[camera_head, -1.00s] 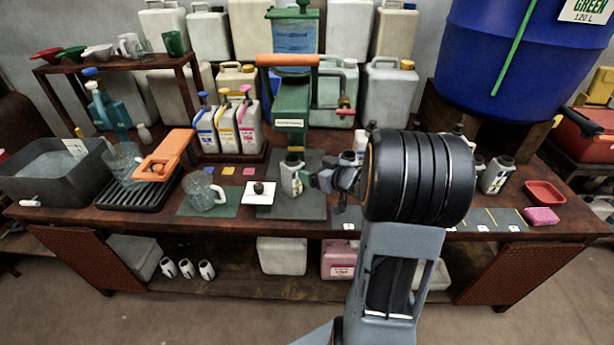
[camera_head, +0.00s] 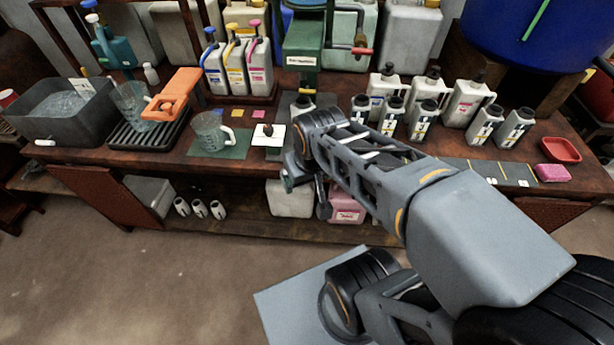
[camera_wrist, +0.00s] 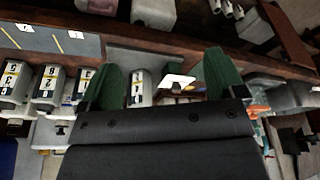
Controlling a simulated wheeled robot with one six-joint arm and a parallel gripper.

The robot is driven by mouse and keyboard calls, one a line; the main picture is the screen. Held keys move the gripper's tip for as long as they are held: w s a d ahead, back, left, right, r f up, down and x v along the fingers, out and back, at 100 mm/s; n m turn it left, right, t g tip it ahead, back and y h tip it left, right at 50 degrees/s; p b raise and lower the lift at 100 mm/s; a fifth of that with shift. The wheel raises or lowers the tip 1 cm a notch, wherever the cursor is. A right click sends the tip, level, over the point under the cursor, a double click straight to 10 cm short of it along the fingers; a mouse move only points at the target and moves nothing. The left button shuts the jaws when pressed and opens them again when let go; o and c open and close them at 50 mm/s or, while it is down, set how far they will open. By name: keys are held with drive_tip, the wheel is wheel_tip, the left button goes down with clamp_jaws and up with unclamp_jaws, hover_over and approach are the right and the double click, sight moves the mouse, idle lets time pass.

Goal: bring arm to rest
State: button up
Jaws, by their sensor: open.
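My gripper (camera_wrist: 158,80) shows in the wrist view with its two green fingers spread apart and nothing held between them. In the head view my gripper (camera_head: 290,180) hangs at the front edge of the bench, partly hidden by my arm. A white bottle with a dark cap (camera_head: 302,104) stands below the green dispenser (camera_head: 304,45), beyond my gripper. In the wrist view that bottle (camera_wrist: 140,90) appears beyond the gap between the fingers, apart from them.
Several white bottles (camera_head: 423,118) stand right of my arm. A red tray (camera_head: 561,150) and pink sponge (camera_head: 551,173) lie far right. Floor (camera_head: 150,285) in front is clear.

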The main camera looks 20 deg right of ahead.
drive_tip(key=shift+s+a, duration=0.15)
wheel_tip(320, 180, up, 11)
drive_tip(key=p, duration=0.9)
drive_tip(key=shift+s+t+p, duration=0.15)
drive_tip(key=shift+t+p, duration=0.15)
drive_tip(key=shift+a, duration=0.1)
idle(1.0)
